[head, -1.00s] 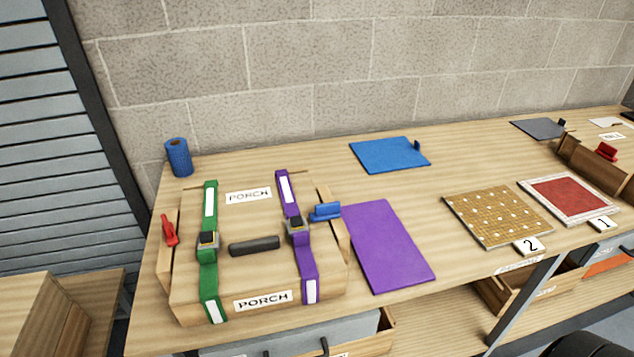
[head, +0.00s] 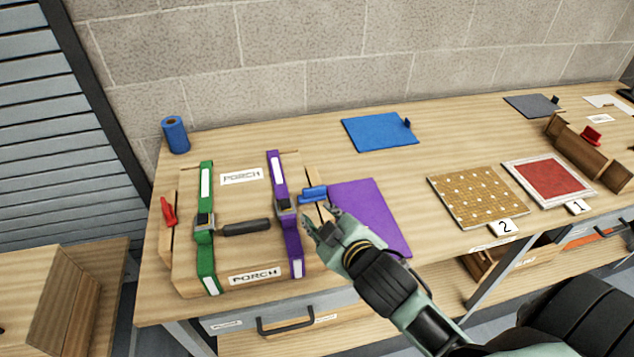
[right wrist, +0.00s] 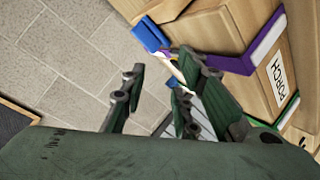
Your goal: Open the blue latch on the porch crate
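The wooden porch crate (head: 240,203) lies on the bench at the left. A green strap (head: 205,262) and a purple strap (head: 293,245) run over it. The blue latch (head: 313,194) sticks out on its right side, and in the right wrist view it shows at the upper middle (right wrist: 150,35). A red latch (head: 168,211) is on the left side. My right gripper (head: 318,219) is just in front of the blue latch, apart from it. Its fingers are spread in the right wrist view (right wrist: 160,85), with nothing between them. My left gripper is not in view.
A purple mat (head: 372,212) lies right of the crate, partly behind my right gripper. A blue mat (head: 380,131) and a blue roll (head: 175,135) are farther back. Mosaic panels (head: 478,197) lie at the right. A drawer handle (head: 285,322) juts out below the bench edge.

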